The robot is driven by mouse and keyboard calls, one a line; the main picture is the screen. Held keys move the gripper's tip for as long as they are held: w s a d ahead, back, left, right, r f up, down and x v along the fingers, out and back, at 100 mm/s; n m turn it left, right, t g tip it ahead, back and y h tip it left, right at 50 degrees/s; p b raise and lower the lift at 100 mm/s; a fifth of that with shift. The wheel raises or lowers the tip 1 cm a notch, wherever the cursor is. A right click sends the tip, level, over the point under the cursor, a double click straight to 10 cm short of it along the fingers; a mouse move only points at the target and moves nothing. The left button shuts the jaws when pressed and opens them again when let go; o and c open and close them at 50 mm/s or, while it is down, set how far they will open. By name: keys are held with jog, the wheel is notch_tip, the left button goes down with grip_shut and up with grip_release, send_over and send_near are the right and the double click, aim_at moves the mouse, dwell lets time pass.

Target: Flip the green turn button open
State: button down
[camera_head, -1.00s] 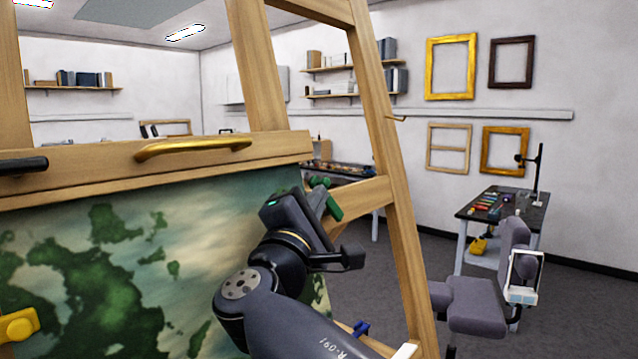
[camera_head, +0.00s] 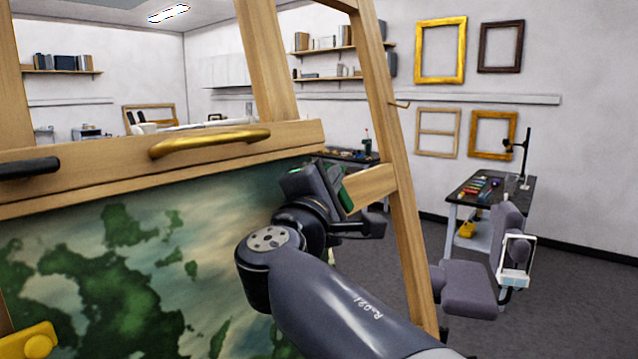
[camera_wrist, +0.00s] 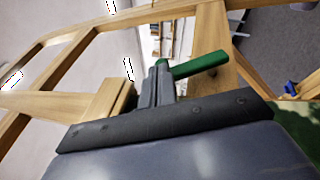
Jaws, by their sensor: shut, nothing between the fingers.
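The green turn button (camera_wrist: 202,64) shows in the wrist view as a bar reaching right from beside the fingertips, in front of a wooden easel part. In the head view only a sliver of the green turn button (camera_head: 347,199) shows at the painting's right edge, the rest hidden behind my gripper. My gripper (camera_wrist: 161,70) is shut and empty, its fingertips at the left end of the bar. I cannot tell whether they touch it. In the head view my gripper (camera_head: 328,178) is at the painting's upper right corner, fingertips mostly hidden.
The painting (camera_head: 130,255) stands on a wooden easel (camera_head: 398,200). A gold handle (camera_head: 210,142) and a black handle (camera_head: 28,167) are on its top rail, and a yellow fitting (camera_head: 28,345) is at lower left. A blue piece (camera_wrist: 290,88) shows at right in the wrist view. A chair (camera_head: 470,285) stands right.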

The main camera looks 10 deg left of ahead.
jog(key=shift+w+d+r+b, duration=0.25)
jog(key=shift+w+r+b, duration=0.2)
jog(key=shift+w, duration=0.25)
jog(key=shift+w+d+r+b, duration=0.25)
jog(key=shift+w+r+b, duration=0.05)
jog(key=shift+w+r, duration=0.3)
jog(key=b+v, duration=0.3)
jog(key=v, duration=0.7)
jog(key=shift+s+b, duration=0.3)
jog(key=shift+b, duration=0.1)
jog(key=shift+w, duration=0.1)
